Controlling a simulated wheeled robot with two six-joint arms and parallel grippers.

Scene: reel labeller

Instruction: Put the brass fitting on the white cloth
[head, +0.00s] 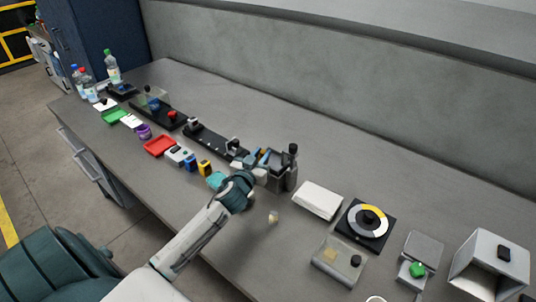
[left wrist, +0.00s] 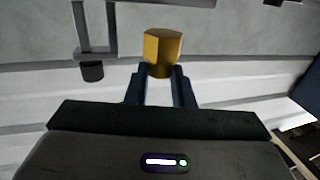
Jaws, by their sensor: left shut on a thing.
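The brass fitting (left wrist: 162,52) is a gold, many-sided block in the left wrist view. It sits between the two dark fingertips of my left gripper (left wrist: 160,82), which is shut on it. In the head view my left gripper (head: 262,160) is over the middle of the bench, beside a grey stand with a black knob (head: 290,152); I cannot make out the held fitting there. The white cloth (head: 318,200) appears as a folded white pad on the bench, to the right of the gripper and apart from it. My right gripper is not in view.
A black dial plate with a yellow-and-white ring (head: 352,225) lies right of the cloth. A clear-topped box (head: 338,260) and a green-button device (head: 416,269) are nearer the front. A small tan piece (head: 272,217) shows left of the cloth. The back strip is clear.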

